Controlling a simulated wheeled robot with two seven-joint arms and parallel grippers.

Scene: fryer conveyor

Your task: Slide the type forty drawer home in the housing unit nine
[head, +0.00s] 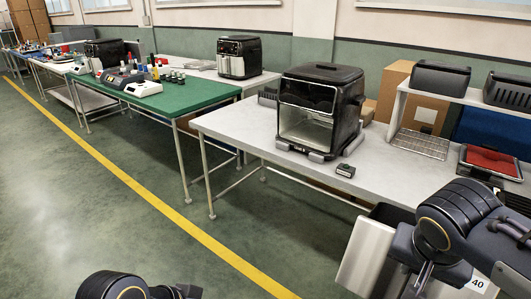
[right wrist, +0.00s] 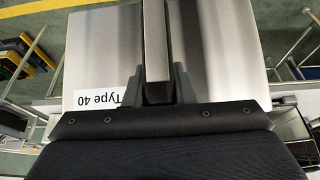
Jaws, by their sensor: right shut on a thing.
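The type 40 drawer (head: 365,252) has a bright metal front and hangs low in front of the table at the right. In the right wrist view its metal front (right wrist: 215,45) carries a white "Type 40" label (right wrist: 98,98) and a bar handle (right wrist: 156,40). My right gripper (right wrist: 155,88) is shut on that handle. A black housing unit (head: 348,98) with an empty front opening stands on the grey table, up and left of the drawer, apart from it. I cannot read a number nine on it. My left gripper is out of view; only part of my left arm shows.
A small dark block (head: 345,171) lies on the grey table (head: 240,122) before the housing. A wire rack (head: 420,144), a tray with red lining (head: 490,161) and a shelf with black baskets (head: 440,78) stand at right. Another fryer (head: 238,57) stands behind. Floor left is clear.

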